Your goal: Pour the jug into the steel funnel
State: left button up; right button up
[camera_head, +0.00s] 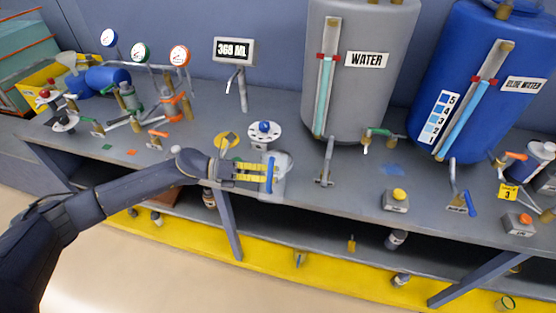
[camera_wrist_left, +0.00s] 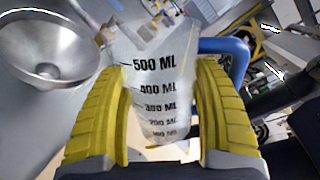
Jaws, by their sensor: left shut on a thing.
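My left gripper (camera_head: 266,173) reaches in from the left over the front of the bench. Its yellow fingers are shut on the pale measuring jug (camera_head: 281,180), which has a blue handle. In the left wrist view the jug (camera_wrist_left: 158,85) sits between both finger pads (camera_wrist_left: 160,115), with marks up to 500 ML; its liquid level is unclear. The steel funnel (camera_wrist_left: 45,42), a wide shiny bowl with a dark centre hole, is at upper left there, apart from the jug. I cannot pick the funnel out surely in the head view. My right gripper is not in view.
A display (camera_head: 234,51) reading about 368 ML stands above a tap at the back. A grey WATER tank (camera_head: 350,100) and a blue tank (camera_head: 470,110) stand to the right. Gauges and valves crowd the left. Some bare bench (camera_head: 330,192) lies right of the jug.

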pick_arm(q)
jog(key=shift+f+m, duration=0.3)
jog(key=shift+f, duration=0.1)
jog(key=shift+s+r+m, duration=0.2)
jog(key=shift+m, duration=0.7)
jog(key=shift+m+t+h, duration=0.3)
jog(key=shift+m+t, duration=0.1)
jog(key=shift+m, duration=0.4)
jog(key=f, duration=0.3)
jog(key=s+f, duration=0.1)
jog(key=f, duration=0.2)
jog(key=shift+s, duration=0.1)
jog(key=shift+s+a+f+m, duration=0.1)
jog(key=shift+s+f+m, duration=0.65)
jog(key=shift+m, duration=0.45)
jog(key=shift+s+f+m+h, duration=0.2)
jog(key=shift+s+f+m, duration=0.15)
jog(key=shift+m, duration=0.3)
jog(key=shift+s+f+m+h, duration=0.2)
jog(key=shift+f+m, duration=0.1)
jog(key=shift+m, duration=0.35)
jog(key=shift+t, duration=0.3)
